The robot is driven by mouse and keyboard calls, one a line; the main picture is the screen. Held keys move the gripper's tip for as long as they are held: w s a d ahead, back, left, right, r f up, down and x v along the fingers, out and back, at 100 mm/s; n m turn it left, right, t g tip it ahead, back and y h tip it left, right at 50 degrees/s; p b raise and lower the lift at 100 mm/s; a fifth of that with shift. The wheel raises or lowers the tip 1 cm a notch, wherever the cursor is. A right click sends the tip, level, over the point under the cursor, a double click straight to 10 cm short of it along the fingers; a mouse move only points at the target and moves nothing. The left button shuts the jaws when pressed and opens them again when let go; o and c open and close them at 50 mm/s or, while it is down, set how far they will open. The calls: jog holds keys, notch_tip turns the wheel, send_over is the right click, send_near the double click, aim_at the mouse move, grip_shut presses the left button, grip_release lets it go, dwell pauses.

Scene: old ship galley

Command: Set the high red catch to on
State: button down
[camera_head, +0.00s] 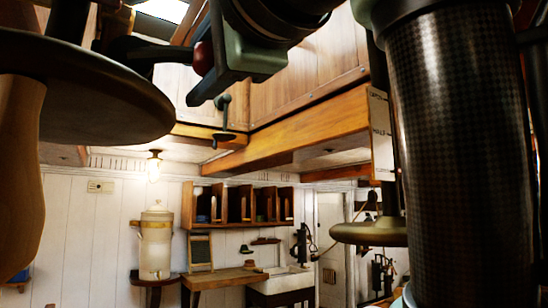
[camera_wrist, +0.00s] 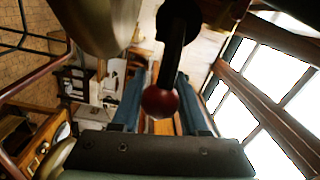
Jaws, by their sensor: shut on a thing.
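The red catch shows as a dark lever (camera_head: 165,50) with a round red knob (camera_head: 203,57) at its end, high in the head view. In the wrist view the red knob (camera_wrist: 160,102) hangs at the near end of the dark lever (camera_wrist: 174,45). My gripper (camera_head: 208,75) is at the knob, one finger partly covering it. In the wrist view my gripper (camera_wrist: 160,85) has a blue-grey finger on each side of the knob and is shut on it. Any on or off marking beside this lever is not readable.
A large dark round disc (camera_head: 80,95) fills the upper left, close to the lever. A wooden beam (camera_head: 290,130) crosses behind. A brass disc (camera_head: 367,233) hangs at right. A lit lamp (camera_head: 154,168), urn (camera_head: 155,250) and shelf (camera_head: 238,188) are far off.

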jog(key=shift+c, duration=2.1)
grip_release()
jog(key=b+v, duration=0.5)
jog(key=v, duration=0.8)
jog(key=shift+f, duration=0.15)
